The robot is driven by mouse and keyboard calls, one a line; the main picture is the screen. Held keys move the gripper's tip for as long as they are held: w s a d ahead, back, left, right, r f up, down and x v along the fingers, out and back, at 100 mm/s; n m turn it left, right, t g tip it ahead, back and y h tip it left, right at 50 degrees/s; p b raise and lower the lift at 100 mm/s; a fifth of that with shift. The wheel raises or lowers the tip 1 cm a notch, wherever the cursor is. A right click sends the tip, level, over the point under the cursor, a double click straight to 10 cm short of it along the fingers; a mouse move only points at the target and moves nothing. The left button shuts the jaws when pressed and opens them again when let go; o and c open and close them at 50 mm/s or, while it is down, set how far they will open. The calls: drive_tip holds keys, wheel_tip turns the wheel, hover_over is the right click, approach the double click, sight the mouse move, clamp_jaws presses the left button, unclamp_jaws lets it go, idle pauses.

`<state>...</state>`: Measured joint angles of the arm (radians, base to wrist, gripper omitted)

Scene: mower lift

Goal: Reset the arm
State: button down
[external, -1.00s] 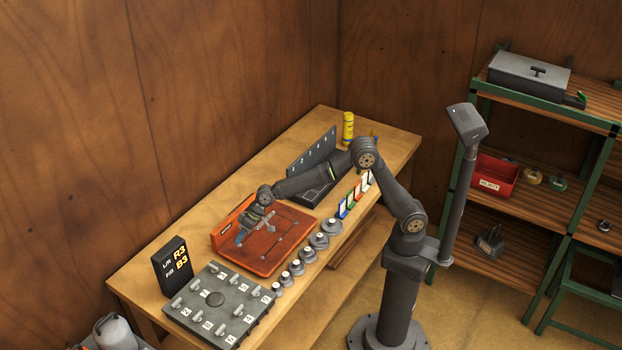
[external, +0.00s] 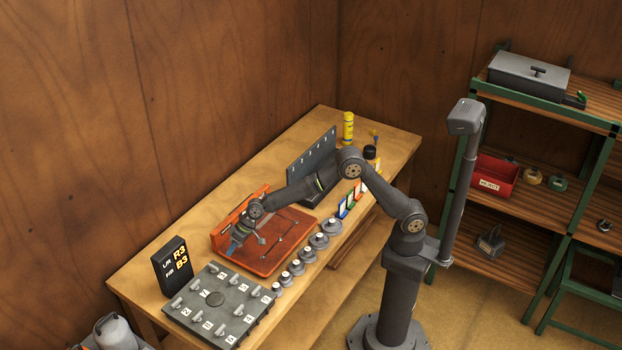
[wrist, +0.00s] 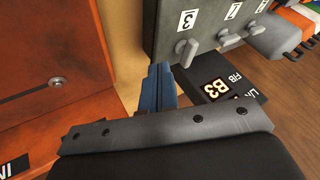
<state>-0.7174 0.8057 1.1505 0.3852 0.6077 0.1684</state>
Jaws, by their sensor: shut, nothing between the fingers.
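My gripper (external: 236,246) is over the left part of the orange tray-like fixture (external: 284,258) on the bench. Its blue fingers are shut and empty. The wrist view shows the blue fingers (wrist: 158,88) together, with the orange fixture (wrist: 45,85) on the left and the grey panel with numbered levers (wrist: 200,25) at the top. I cannot tell how high the fingertips are above the surface.
The grey lever panel (external: 222,318) lies in front. Several round grey weights (external: 298,267) line the fixture's right side. A shelf with a red bin (external: 496,176) stands at right.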

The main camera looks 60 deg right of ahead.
drive_tip(key=x, duration=0.3)
drive_tip(key=shift+w+d, duration=0.1)
drive_tip(key=shift+w, duration=0.05)
drive_tip(key=a, duration=0.2)
drive_tip(key=shift+a, duration=0.3)
drive_tip(key=shift+a+r, duration=0.1)
drive_tip(key=shift+a, duration=0.55)
